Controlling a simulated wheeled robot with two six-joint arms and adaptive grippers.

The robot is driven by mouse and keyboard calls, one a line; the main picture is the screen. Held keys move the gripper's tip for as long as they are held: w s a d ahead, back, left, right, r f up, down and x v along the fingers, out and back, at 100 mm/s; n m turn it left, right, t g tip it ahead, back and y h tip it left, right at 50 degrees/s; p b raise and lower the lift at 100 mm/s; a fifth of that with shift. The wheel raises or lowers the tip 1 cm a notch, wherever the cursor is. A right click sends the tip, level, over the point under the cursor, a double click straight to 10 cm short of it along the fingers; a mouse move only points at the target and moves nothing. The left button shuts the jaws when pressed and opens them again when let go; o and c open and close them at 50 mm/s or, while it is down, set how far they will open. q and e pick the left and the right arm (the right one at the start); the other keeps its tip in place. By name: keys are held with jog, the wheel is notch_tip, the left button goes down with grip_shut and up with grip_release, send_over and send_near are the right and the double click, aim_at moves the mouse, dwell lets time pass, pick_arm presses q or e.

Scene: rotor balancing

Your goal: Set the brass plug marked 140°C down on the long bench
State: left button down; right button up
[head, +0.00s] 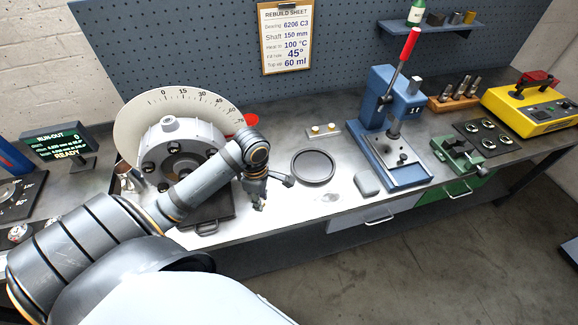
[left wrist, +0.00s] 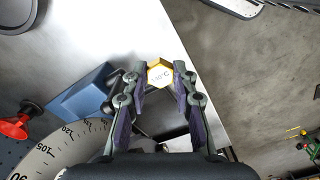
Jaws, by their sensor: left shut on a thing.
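A brass hexagonal plug (left wrist: 160,74) sits between the fingertips of my left gripper in the left wrist view. Its pale top bears a marking that ends in "°C"; the digits are too small to read surely. My left gripper (head: 259,206) is shut on it, pointing down over the front part of the long bench (head: 285,222), near the edge. I cannot tell whether the plug touches the bench. In the head view the plug is too small or hidden to make out. Two other brass plugs (head: 323,129) stand on a small plate farther back. My right gripper is not in view.
The protractor dial (head: 128,122) with its grey housing stands left of the gripper. A black round dish (head: 313,166), a grey block (head: 367,183) and a blue press (head: 397,150) lie to the right. Bare bench lies between gripper and dish.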

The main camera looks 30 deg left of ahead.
pick_arm(q)
jog(key=w+d+f, duration=0.1)
jog(key=w+d, duration=0.1)
jog(key=w, duration=0.1)
send_over(286, 208)
jog(key=f, duration=0.5)
jog(key=shift+s+f, duration=0.3)
jog(key=shift+f, duration=0.1)
jog(key=shift+w+f, duration=0.1)
jog(key=shift+f, duration=0.1)
notch_tip(286, 208, down, 3)
jog(key=shift+w+d+f+p, duration=0.1)
jog(key=shift+w+d+p, duration=0.05)
jog(key=shift+p, duration=0.75)
jog(key=shift+f, duration=0.2)
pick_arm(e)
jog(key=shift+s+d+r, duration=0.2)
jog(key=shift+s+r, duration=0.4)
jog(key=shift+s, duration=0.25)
pick_arm(q)
jog(key=shift+f, duration=0.2)
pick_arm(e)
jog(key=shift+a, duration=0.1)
pick_arm(q)
jog(key=c, duration=1.1)
grip_release()
jog(key=shift+o, duration=0.2)
